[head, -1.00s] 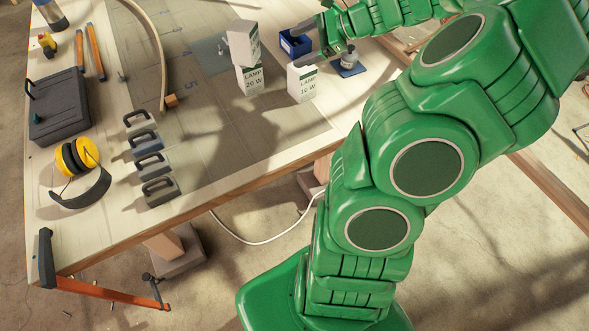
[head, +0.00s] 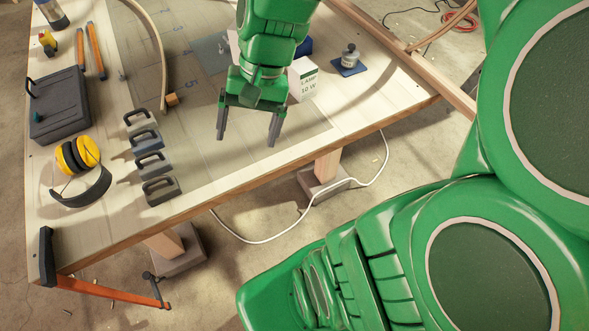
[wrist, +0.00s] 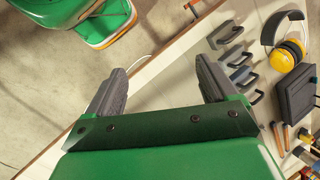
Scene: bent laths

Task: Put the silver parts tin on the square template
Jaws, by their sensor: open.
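The silver parts tin (head: 350,54) stands upright on a dark blue square (head: 342,71), which looks like the square template, toward the table's right side in the head view. My gripper (head: 246,140) is open and empty, pointing down over the front middle of the table, left of the tin and well apart from it. In the wrist view my gripper's fingers (wrist: 160,70) are spread with nothing between them. The tin and the blue square do not show in the wrist view.
A lamp box (head: 303,82) stands close to my gripper's right; other boxes behind my gripper are mostly hidden. Several dark handled blocks (head: 152,164), yellow earmuffs (head: 77,155) and a dark case (head: 59,105) are at left. The table's front right is clear.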

